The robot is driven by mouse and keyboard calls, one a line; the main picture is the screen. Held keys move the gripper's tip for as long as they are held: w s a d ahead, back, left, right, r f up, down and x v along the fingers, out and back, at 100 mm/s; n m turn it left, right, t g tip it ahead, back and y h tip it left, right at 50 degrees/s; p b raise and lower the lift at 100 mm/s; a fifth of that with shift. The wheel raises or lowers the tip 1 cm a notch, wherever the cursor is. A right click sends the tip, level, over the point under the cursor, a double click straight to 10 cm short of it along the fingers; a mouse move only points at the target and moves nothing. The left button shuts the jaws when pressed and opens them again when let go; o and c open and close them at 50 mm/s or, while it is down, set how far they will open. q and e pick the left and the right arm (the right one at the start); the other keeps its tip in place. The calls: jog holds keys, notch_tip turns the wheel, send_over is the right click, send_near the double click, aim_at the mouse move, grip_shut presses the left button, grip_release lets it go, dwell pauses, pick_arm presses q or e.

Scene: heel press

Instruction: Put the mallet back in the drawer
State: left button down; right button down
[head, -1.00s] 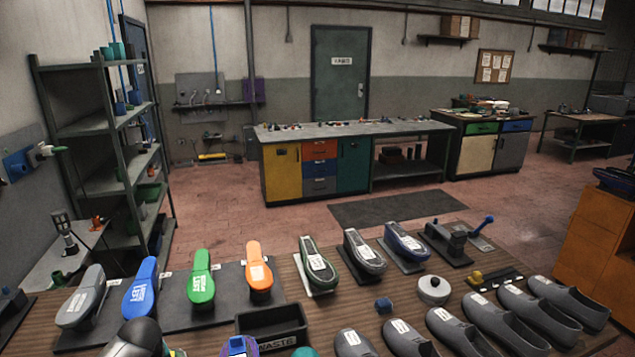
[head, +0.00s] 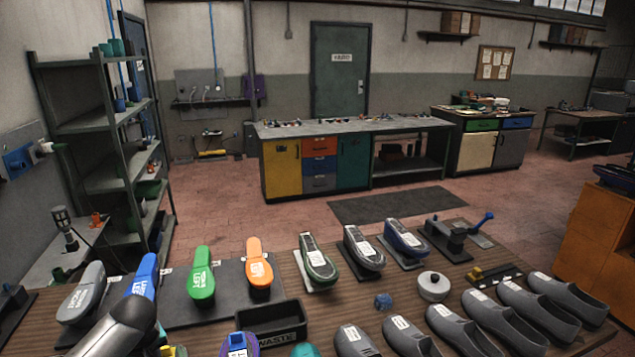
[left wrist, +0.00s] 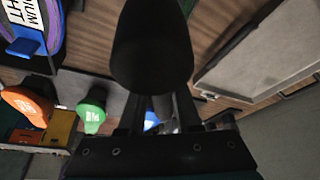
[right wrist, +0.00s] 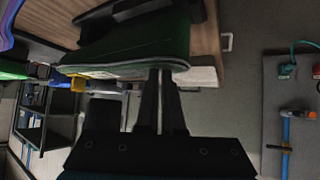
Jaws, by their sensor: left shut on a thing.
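My left gripper (left wrist: 163,100) is shut on the mallet. The mallet's dark, rounded head (left wrist: 150,48) fills the top middle of the left wrist view, and a greyish part shows between the fingers. In the head view a grey and black rounded shape (head: 118,325) reaches in at the lower left, in front of the blue last. I cannot tell how much of it is arm or mallet. I cannot identify the mallet's own drawer in these views.
Blue (head: 146,275), green (head: 201,275) and orange (head: 258,268) lasts stand on a dark mat. A black waste bin (head: 272,322) and several grey shoes crowd the table. The far bench has closed drawers (head: 320,164). Floor beyond the table is open.

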pick_arm(q)
jog(key=shift+r, duration=2.05)
